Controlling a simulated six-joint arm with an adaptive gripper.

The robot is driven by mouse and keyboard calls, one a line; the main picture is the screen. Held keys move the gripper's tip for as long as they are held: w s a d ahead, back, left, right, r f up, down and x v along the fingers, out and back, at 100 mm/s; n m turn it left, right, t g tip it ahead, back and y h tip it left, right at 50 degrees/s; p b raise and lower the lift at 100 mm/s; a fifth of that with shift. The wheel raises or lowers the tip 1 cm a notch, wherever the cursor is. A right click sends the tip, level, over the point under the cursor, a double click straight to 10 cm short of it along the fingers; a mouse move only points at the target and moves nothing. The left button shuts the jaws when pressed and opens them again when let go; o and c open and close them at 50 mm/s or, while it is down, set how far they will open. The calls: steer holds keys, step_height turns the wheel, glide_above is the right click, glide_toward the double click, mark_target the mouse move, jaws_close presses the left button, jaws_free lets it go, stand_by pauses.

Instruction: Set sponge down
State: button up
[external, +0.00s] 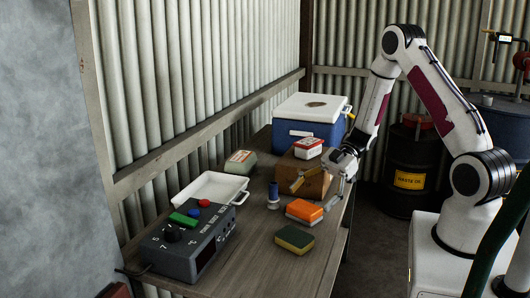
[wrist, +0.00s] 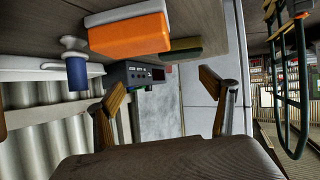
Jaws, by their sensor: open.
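The sponge (external: 294,239), yellow with a dark green top, lies flat on the near right part of the wooden table (external: 262,262). In the wrist view the sponge (wrist: 203,47) shows as a dark strip behind an orange and white box. My gripper (external: 314,194) is open with nothing between its fingers. It hangs in front of a brown box, farther back along the table than the sponge and clear of it. In the wrist view my gripper's fingers (wrist: 166,97) are spread wide apart.
The orange and white box (external: 304,210) lies between my gripper and the sponge. A blue spool (external: 273,196), white tray (external: 212,188) and grey control box (external: 188,243) stand to the left. The brown box (external: 308,174) and a blue cooler (external: 312,122) are behind.

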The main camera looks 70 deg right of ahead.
steer(key=w+r+h, duration=0.1)
steer(key=w, duration=0.1)
steer(key=w+d+r+t+h, duration=0.1)
steer(key=w+d+r+h, duration=0.1)
steer(key=w, duration=0.1)
steer(key=shift+w+r+m+t, duration=0.1)
steer(key=shift+w+m+t, duration=0.2)
steer(key=shift+w, duration=0.05)
steer(key=w+d+r+m+t+h, duration=0.1)
steer(key=d+r+m+h, duration=0.3)
steer(key=r, duration=0.6)
steer(key=w+d+r+m+t+h, duration=0.1)
steer(key=w+r+m+t+h, duration=0.1)
steer(key=r+h, duration=0.6)
steer(key=s+a+r+m+g, duration=0.1)
steer(key=s+a+r+m, duration=0.15)
steer(key=s, duration=0.35)
steer(key=s+a+r+m+g, duration=0.1)
steer(key=s+a+r+m, duration=0.15)
steer(key=s, duration=0.35)
steer(key=s+a+f+m+g+y, duration=0.1)
steer(key=s+a+f+g+y, duration=0.1)
steer(key=s+a, duration=1.1)
steer(key=s+g+y, duration=0.1)
steer(key=s+y, duration=0.1)
steer(key=s, duration=0.1)
steer(key=shift+f+m, duration=0.15)
steer(key=shift+m, duration=0.15)
